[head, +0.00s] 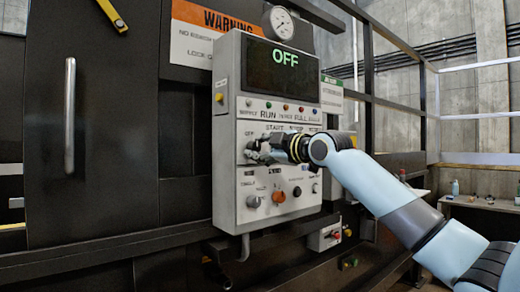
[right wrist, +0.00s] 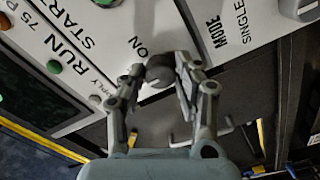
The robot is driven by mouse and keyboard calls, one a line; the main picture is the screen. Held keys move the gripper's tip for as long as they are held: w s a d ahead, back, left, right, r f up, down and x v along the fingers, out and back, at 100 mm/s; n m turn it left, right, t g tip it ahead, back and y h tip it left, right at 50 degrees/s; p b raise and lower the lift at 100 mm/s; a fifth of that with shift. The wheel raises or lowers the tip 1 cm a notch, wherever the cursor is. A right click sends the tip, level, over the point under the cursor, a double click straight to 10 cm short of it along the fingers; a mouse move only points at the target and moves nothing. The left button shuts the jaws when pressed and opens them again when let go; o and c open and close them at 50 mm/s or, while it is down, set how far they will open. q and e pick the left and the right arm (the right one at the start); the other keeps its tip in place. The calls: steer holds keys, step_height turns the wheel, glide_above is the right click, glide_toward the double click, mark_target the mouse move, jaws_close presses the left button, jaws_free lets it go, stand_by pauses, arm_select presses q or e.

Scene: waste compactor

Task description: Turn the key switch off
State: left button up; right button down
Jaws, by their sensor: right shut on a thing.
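The control panel (head: 230,190) is a pale grey box on the dark machine, and its screen (head: 283,62) reads OFF in green. My right gripper (head: 259,150) reaches in from the right to the panel's left middle, where it hides the switch in the head view. In the right wrist view, the key switch (right wrist: 160,71) is a round dark grey knob near an ON label. My right gripper (right wrist: 160,78) is shut on it, one finger on each side. My left gripper is not in view.
An orange-red button (head: 279,197) and several knobs sit lower on the panel, close below my right gripper. A round gauge (head: 282,22) stands above it. A small grey box (head: 324,238) is mounted at the lower right. Railings and a shelf (head: 478,203) stand farther right.

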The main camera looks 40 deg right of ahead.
steer(key=c, duration=0.9)
jaws_free()
steer(key=shift+c, duration=0.2)
steer(key=s, duration=0.7)
steer(key=shift+s+d, duration=0.25)
